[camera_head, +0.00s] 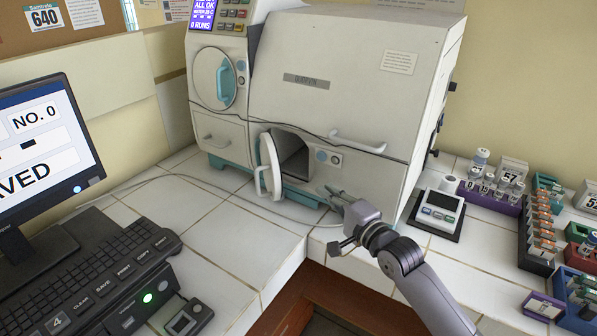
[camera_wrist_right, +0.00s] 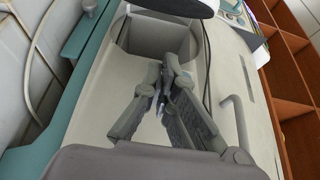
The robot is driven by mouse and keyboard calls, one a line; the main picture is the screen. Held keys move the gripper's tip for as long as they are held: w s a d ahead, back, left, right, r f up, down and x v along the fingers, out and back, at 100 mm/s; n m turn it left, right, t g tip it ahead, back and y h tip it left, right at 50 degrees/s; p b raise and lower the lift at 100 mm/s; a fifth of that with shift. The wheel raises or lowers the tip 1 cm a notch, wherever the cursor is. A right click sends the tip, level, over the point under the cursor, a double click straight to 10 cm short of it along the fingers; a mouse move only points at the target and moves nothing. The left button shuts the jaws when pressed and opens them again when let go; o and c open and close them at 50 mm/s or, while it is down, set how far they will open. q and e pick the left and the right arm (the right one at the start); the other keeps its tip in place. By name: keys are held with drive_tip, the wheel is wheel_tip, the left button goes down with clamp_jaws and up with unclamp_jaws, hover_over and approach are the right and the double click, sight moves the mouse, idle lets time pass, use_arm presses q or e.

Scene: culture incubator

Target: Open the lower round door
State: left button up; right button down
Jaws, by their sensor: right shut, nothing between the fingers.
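The lower round door (camera_head: 269,165) of the white incubator (camera_head: 340,75) stands swung out at the left of its opening, seen nearly edge-on, with a pale handle on its outer face. The dark square-looking opening (camera_head: 294,158) shows behind it and also in the right wrist view (camera_wrist_right: 150,38). My right gripper (camera_head: 330,191) is in front of the machine's lower front, to the right of the door and apart from it. Its fingertips (camera_wrist_right: 167,72) are together with nothing between them. My left gripper is not in view.
An upper round door (camera_head: 215,79) with a teal handle is closed. A white bar handle (camera_head: 357,142) sticks out above my right gripper. A small scale (camera_head: 440,210) and several vial racks (camera_head: 490,194) stand right.

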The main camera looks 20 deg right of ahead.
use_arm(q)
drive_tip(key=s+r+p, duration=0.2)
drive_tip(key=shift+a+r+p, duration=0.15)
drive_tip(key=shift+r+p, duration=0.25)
use_arm(e)
drive_tip(key=w+a, duration=0.6)
drive_tip(key=w, duration=0.2)
drive_tip(key=shift+w, duration=0.3)
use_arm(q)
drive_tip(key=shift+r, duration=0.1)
